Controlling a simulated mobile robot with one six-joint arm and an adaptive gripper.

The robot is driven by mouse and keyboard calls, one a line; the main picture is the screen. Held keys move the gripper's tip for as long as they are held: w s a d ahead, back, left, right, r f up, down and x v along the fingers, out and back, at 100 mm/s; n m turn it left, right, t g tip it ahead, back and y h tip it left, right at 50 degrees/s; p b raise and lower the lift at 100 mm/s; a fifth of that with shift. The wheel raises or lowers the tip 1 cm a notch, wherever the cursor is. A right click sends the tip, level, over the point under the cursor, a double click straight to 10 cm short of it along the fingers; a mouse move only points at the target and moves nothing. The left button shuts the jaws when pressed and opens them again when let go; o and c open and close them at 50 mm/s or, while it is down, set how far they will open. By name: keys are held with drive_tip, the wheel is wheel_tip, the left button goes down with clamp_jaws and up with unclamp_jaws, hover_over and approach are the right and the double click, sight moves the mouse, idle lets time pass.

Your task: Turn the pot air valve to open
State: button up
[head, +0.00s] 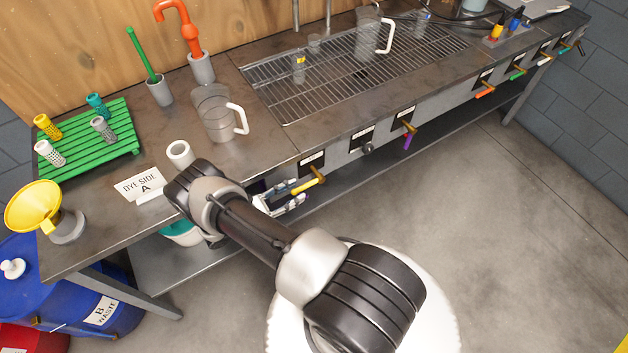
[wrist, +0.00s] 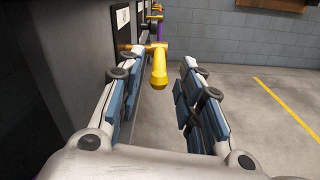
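A valve with a yellow lever (head: 305,183) sits on the bench's front panel, just beyond my gripper (head: 282,203). Its label is too small to read, so I cannot confirm it is the pot air valve. The lever lies roughly along the panel, its free end toward my gripper. In the wrist view the yellow lever (wrist: 159,70) shows in the gap between the fingertips of my gripper (wrist: 162,62). The fingers are spread and hold nothing. I see no contact with the lever.
A clear jug (head: 213,115) and a white cup (head: 180,153) stand on the bench above. The floor in front is clear.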

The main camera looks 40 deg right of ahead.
sight(314, 181)
drive_tip(key=x, duration=0.8)
clamp_jaws()
idle(0.6)
